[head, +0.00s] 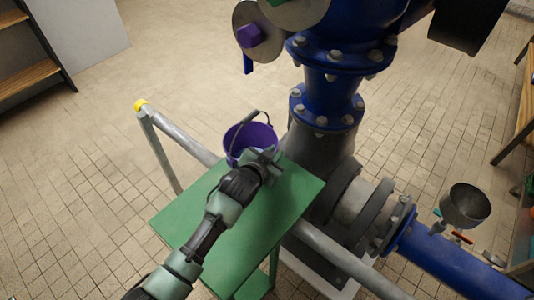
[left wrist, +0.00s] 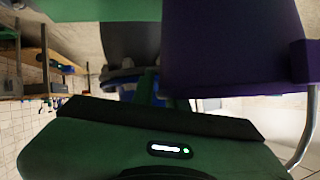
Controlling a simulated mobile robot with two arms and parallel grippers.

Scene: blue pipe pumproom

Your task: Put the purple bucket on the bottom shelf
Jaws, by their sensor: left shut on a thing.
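The purple bucket (head: 247,136) with a dark thin handle is at the far end of the green table in the head view. My left gripper (head: 267,157) is at its near side, shut on the bucket, hiding part of its near wall. In the left wrist view the bucket (left wrist: 235,45) fills the upper right, with its handle at the right edge; the fingertips are not clear there. A rack with wooden shelves (head: 28,76) stands at the upper left; which board is its lowest cannot be told. My right gripper is not in view.
The green table (head: 240,225) lies under my left arm. A grey rail (head: 180,137) with a yellow end runs beside it. Large blue pipework (head: 330,88) stands close to the bucket's right. A grey funnel (head: 465,205) is at the right. Tiled floor on the left is clear.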

